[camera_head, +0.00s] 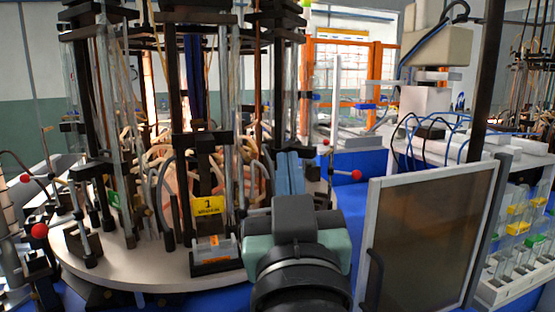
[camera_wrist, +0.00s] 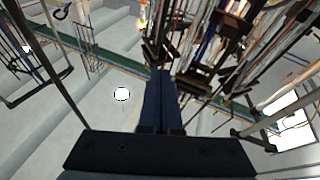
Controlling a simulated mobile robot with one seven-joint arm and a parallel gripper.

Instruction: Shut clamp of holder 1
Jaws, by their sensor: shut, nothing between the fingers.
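Holder 1 stands on the round white platform (camera_head: 130,270) and carries a yellow label with a 1 (camera_head: 208,206). Above the label is a black clamp-like block (camera_head: 200,141) on the holder's dark upright; I cannot tell whether this clamp is open or shut. My gripper (camera_head: 289,157) is to the right of the label, its blue-grey fingers together and empty, pointing away from the camera. In the wrist view, my gripper (camera_wrist: 161,72) shows its two dark fingers side by side with nothing between them. Rods and clamps of the apparatus (camera_wrist: 205,75) fill the area beyond and right of the tips there.
Similar holders with glass tubes and hoses crowd the platform. Red-balled levers (camera_head: 40,231) stick out at its edge, another red ball (camera_head: 356,175) at right. A framed dark panel (camera_head: 428,240) stands right of my arm. Further right is a rack with yellow pieces (camera_head: 518,207).

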